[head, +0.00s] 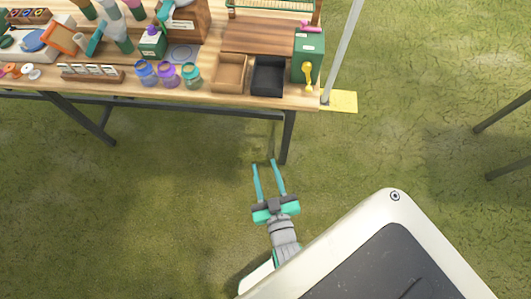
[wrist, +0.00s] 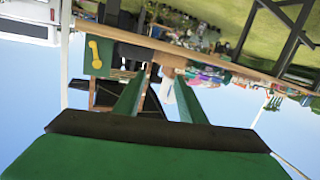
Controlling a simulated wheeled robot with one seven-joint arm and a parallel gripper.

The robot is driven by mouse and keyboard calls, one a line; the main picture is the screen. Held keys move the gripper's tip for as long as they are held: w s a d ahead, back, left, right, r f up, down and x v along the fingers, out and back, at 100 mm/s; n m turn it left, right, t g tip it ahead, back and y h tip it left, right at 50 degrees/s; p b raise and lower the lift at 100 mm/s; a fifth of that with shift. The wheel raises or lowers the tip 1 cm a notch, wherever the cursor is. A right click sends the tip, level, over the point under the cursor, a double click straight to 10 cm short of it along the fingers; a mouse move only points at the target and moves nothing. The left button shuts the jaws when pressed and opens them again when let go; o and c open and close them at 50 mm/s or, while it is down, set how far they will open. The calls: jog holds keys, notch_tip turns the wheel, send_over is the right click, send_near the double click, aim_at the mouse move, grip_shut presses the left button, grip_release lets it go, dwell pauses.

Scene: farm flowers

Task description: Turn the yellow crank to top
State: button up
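The yellow crank (head: 308,72) is on the front face of a green box (head: 304,48) at the right end of the wooden table. In the head view its knob end seems to be at the upper end, but the exact angle is hard to tell. It also shows in the wrist view as a small yellow crank (wrist: 94,49) on the green box, which appears upside down there. My gripper (head: 264,163) is open and empty, in front of the table and below its front edge, well apart from the crank.
A black tray (head: 268,91) and a brown tray (head: 215,86) stand left of the green box. Several jars (head: 167,76) are further left. A pole (head: 342,50) rises beside the table's right end, by a yellow plate (head: 342,101). A table leg (head: 287,137) stands ahead. Grass is clear around.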

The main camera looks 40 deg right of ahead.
jog(key=shift+w+d, duration=0.1)
jog(key=shift+d, duration=0.3)
jog(key=c, duration=0.9)
jog(key=d+m+h, duration=0.1)
jog(key=d+m, duration=0.1)
jog(key=d, duration=0.3)
jog(key=w+d+m+g, duration=0.1)
jog(key=d+m, duration=0.2)
jog(key=d, duration=0.2)
jog(key=w+d+m+g+h, duration=0.1)
jog(key=d+m, duration=0.2)
jog(key=d, duration=0.2)
jog(key=shift+w+d+r+h, duration=0.1)
jog(key=shift+w+d+h, duration=0.15)
jog(key=shift+h, duration=0.05)
grip_shut()
jog(key=d+r+m, duration=0.5)
jog(key=d+m, duration=0.1)
jog(key=d, duration=0.5)
send_near(308, 76)
jog(key=shift+n+t, duration=0.3)
jog(key=d, duration=0.1)
jog(key=d+f, duration=0.1)
jog(key=d, duration=0.1)
jog(key=d+f, duration=0.1)
jog(key=shift+w+d+f, duration=0.15)
jog(key=shift+w, duration=0.25)
jog(key=shift+w+a+f, duration=0.3)
jog(key=shift+f, duration=0.1)
